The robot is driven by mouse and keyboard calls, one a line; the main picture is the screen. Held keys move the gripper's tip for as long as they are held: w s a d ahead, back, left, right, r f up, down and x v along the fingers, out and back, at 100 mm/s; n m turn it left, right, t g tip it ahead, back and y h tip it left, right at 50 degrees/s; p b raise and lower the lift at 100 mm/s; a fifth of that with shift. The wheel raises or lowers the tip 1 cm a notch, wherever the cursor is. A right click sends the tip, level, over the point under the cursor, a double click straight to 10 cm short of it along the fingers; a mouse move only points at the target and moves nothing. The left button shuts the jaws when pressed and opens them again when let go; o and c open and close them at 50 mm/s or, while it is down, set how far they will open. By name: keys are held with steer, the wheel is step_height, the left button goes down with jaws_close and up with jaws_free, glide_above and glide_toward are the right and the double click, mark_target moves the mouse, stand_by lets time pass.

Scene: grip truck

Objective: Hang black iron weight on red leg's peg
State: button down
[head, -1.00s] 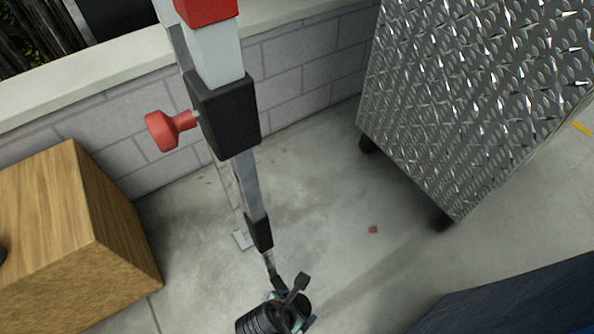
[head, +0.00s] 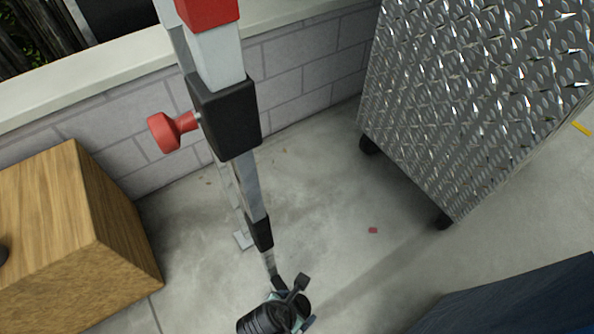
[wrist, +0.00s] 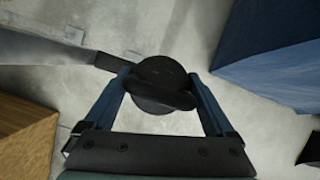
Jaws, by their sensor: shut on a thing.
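A round black iron weight (wrist: 160,88) sits between the blue fingers of my gripper (wrist: 163,80) in the wrist view. The gripper is shut on it. The leg (head: 215,55) stands upright in the head view, with a red block at the top, a white part, a black block and a thinner metal lower part. In the wrist view a metal bar (wrist: 50,57) with a black end, apparently the leg, reaches in from the left close to the left finger. In the head view my gripper is a dark cluster at the bottom, where the weight is hard to tell apart. I cannot make out the peg clearly.
A red knob (head: 172,131) sticks out left from the leg. A wooden box (head: 60,240) stands at the left and a diamond-plate metal cart (head: 465,95) on wheels at the right. A dark blue block (head: 520,305) is at the lower right.

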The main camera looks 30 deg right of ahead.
steer(key=shift+w, duration=0.1)
steer(key=shift+c, duration=0.7)
jaws_free()
steer(key=shift+o, duration=0.7)
steer(key=shift+s+f, duration=0.15)
steer(key=shift+s, duration=0.05)
steer(key=p+v, duration=0.5)
steer(key=v, duration=0.8)
steer(key=shift+w, duration=0.15)
steer(key=shift+d, duration=0.1)
